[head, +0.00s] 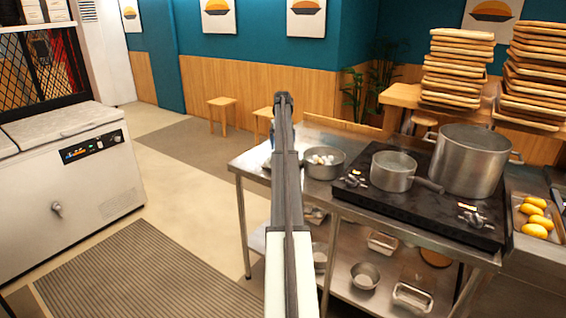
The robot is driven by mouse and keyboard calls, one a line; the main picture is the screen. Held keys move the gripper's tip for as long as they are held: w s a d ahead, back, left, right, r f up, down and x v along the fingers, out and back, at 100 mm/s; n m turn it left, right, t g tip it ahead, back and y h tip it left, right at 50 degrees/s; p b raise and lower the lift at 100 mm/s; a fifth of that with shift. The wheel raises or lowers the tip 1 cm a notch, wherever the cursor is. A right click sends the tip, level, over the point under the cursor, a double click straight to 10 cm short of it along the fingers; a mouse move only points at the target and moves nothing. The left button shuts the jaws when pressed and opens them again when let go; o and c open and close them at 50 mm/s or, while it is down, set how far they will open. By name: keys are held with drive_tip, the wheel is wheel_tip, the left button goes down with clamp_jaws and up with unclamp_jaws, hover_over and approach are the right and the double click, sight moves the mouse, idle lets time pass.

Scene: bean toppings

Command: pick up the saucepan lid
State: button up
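A small steel saucepan (391,176) stands on the black stove, its handle pointing to the lower right. I cannot tell whether the grey surface at its top is a lid or its inside, and I see no separate lid clearly. My arm (285,190) rises through the middle of the view and ends left of the stove, well apart from the saucepan. My gripper is mostly hidden behind the arm around the arm's far end. Its fingers cannot be made out, nor whether it holds anything.
A large steel pot (470,163) stands right of the saucepan on the stove (420,207). A bowl of whitish, egg-like pieces (323,164) sits to the left on the steel table. A tray of yellow items (536,218) is at right. Stacked wooden boards (458,70) stand behind.

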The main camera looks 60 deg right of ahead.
drive_tip(key=shift+s+a+f, duration=0.1)
drive_tip(key=shift+s+f, duration=0.05)
drive_tip(key=shift+f, duration=1.15)
drive_tip(key=shift+s+f, duration=0.1)
drive_tip(key=shift+f, duration=1.15)
drive_tip(key=shift+c, duration=0.4)
clamp_jaws()
